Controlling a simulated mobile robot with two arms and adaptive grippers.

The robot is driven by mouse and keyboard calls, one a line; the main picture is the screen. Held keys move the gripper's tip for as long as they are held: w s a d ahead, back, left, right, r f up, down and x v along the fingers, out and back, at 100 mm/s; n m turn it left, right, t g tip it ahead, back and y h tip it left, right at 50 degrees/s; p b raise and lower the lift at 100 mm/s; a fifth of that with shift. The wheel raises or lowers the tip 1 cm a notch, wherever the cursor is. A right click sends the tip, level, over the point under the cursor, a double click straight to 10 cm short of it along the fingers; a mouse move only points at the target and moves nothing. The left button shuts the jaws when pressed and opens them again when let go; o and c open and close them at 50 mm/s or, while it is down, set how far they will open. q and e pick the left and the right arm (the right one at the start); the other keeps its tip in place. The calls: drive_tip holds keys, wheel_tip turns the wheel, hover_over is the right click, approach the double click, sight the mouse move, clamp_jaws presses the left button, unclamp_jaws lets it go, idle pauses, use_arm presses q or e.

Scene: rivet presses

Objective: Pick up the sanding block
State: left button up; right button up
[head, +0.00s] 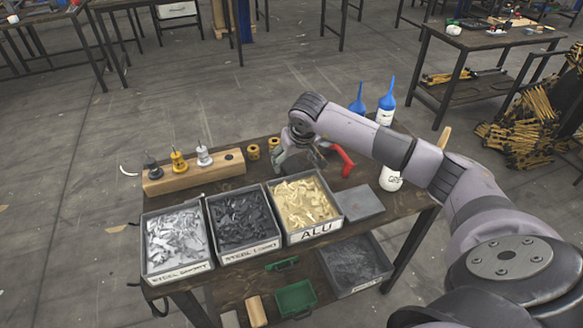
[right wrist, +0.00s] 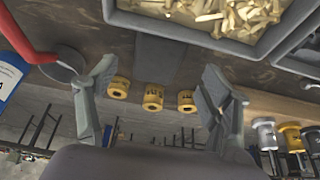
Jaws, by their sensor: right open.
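My right gripper (head: 291,163) is open above the workbench, behind the bin of brass-coloured rivets. In the right wrist view its two fingers (right wrist: 160,100) stand wide apart with nothing held. A dark grey, flat block-like shape (right wrist: 168,62) lies on the bench between the fingers; it may be the sanding block, but I cannot tell for sure. The gripper hides this spot in the head view. Several yellow collars (right wrist: 153,96) stand beyond it, and two show in the head view (head: 253,152). My left gripper is not in view.
Three rivet bins line the bench front, the brass-coloured one (head: 343,212) nearest the gripper. A wooden rack (head: 200,177) holds nozzles at the left. A red-handled tool (head: 345,160), blue-topped bottles (head: 386,103), a white bottle (head: 390,180) and a grey plate (head: 362,203) are at the right.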

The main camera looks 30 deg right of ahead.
sight(292, 164)
drive_tip(key=shift+w+f, duration=0.1)
drive_tip(key=shift+f, duration=0.1)
drive_tip(key=shift+w+d+f, duration=0.1)
drive_tip(key=shift+w+f, duration=0.05)
drive_tip(key=shift+f, duration=0.1)
drive_tip(key=p+x, duration=0.1)
drive_tip(key=x, duration=0.2)
drive_tip(key=shift+w+d+f, duration=0.1)
drive_tip(key=shift+w+f, duration=0.1)
drive_tip(key=shift+w, duration=0.05)
drive_tip(key=shift+w+f, duration=0.15)
drive_tip(key=shift+f, duration=0.3)
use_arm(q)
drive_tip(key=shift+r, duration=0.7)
use_arm(e)
drive_tip(key=shift+d, duration=0.1)
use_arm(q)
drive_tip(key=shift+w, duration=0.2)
use_arm(e)
drive_tip(key=c, duration=1.4)
drive_tip(key=shift+r, duration=0.1)
